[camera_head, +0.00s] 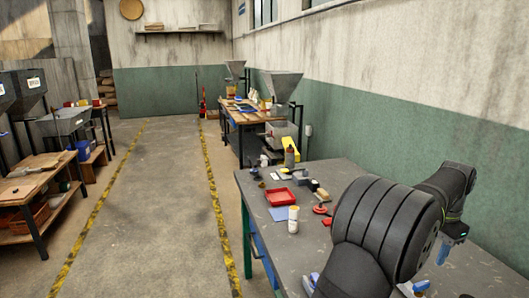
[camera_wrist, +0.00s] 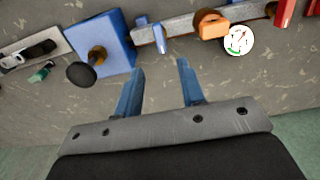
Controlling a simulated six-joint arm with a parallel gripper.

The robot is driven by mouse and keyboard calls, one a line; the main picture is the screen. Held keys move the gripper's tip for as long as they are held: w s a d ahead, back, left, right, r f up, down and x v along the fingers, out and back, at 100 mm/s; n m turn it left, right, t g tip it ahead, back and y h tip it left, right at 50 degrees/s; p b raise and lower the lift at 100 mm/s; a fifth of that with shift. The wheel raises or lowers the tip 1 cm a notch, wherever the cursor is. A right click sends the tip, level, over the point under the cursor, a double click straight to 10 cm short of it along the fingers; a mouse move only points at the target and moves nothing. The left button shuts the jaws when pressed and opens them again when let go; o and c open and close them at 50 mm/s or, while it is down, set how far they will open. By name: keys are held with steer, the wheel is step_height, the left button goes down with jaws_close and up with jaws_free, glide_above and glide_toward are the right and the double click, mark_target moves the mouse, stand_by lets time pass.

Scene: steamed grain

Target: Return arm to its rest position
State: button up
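My gripper (camera_wrist: 160,82) shows in the wrist view with its two blue fingers spread apart and nothing between them. Its fingertips point toward a blue block-like part (camera_wrist: 101,42) with a brass fitting and a black knob, and a grey metal bar (camera_wrist: 175,30) beyond them. I cannot tell how far the fingertips are from these.
The wall (camera_head: 420,130) stands close along the right. A hopper machine (camera_head: 281,88) stands behind. The floor aisle (camera_head: 150,210) at left is clear.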

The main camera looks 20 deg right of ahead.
step_height(320, 180, up, 7)
glide_above(422, 283)
step_height(422, 283, down, 17)
steer(key=shift+f, duration=0.15)
steer(key=shift+d+f, duration=0.1)
steer(key=shift+f, duration=0.15)
steer(key=shift+m, duration=0.6)
step_height(422, 283, up, 18)
steer(key=shift+s+a+f+n+t, duration=0.2)
steer(key=shift+s+n+t, duration=0.45)
steer(key=shift+n, duration=1.3)
steer(key=shift+s+d+f+n+t, duration=0.1)
steer(key=shift+s+f+n+t, duration=0.25)
steer(key=shift+s+n, duration=1.1)
steer(key=shift+s+a+f+n+t, duration=0.2)
steer(key=shift+n+t, duration=0.3)
steer(key=shift+n, duration=2)
steer(key=shift+s, duration=0.1)
